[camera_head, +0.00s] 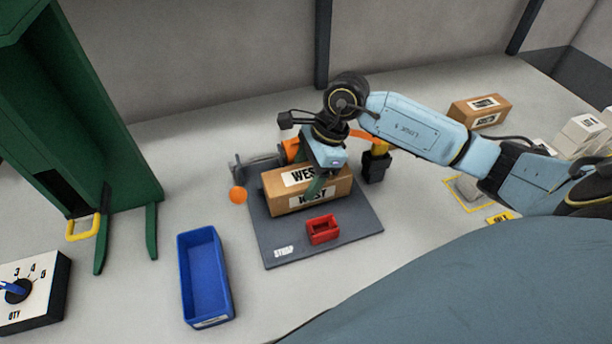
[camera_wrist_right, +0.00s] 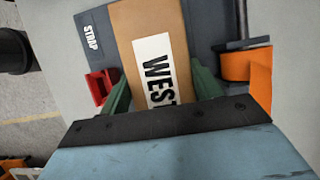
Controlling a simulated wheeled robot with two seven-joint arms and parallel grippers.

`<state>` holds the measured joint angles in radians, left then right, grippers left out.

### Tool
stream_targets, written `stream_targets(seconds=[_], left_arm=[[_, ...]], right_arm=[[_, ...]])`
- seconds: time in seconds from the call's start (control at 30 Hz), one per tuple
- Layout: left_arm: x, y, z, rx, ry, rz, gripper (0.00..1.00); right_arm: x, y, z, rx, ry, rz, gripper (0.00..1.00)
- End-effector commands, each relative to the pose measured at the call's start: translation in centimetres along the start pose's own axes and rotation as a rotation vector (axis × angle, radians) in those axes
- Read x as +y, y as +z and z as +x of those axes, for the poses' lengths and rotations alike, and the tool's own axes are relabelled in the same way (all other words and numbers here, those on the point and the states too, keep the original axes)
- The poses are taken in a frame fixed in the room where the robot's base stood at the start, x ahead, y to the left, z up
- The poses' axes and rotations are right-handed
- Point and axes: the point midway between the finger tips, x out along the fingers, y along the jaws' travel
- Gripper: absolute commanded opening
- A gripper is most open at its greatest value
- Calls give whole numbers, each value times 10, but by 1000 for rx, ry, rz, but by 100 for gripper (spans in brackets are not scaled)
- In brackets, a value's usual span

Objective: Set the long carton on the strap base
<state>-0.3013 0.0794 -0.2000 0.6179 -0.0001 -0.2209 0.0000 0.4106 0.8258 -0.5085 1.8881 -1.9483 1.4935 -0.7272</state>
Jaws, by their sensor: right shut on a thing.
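The long carton (camera_head: 283,199) is brown with white WEST labels. It sits on or just above the dark grey strap base (camera_head: 350,232), toward its back part; I cannot tell whether it touches. My right gripper (camera_head: 320,188) is shut on the carton across its narrow width, from above. In the right wrist view the carton (camera_wrist_right: 150,22) lies between the two green fingers (camera_wrist_right: 158,92), and the strap base (camera_wrist_right: 100,50) with its STRAP label shows beneath. My left gripper is not in view.
A red block-like holder (camera_head: 322,230) sits on the base in front of the carton. An orange strap roll (camera_head: 290,150) and a dark post (camera_head: 376,168) stand behind. A blue bin (camera_head: 206,278) is at left. Another brown carton (camera_head: 479,111) lies at back right.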

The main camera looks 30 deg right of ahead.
Motion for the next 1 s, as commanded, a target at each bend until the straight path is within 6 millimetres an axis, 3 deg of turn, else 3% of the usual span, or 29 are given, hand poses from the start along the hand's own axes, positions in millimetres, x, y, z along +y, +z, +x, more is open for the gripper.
stream_targets(seconds=[0.1, 0.43, 0.47, 0.6, 1.0], left_arm=[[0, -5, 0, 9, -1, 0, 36], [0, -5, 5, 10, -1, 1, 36], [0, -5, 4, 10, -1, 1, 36], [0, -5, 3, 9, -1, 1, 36], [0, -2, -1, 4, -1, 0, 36]], right_arm=[[0, -4, 9, -1, -1, 0, 25], [0, -5, 12, -1, -2, -1, 25], [0, -5, 12, 0, -1, -1, 67], [0, -5, 11, 0, 0, -1, 85], [-1, -4, 4, 1, -2, -1, 85]])
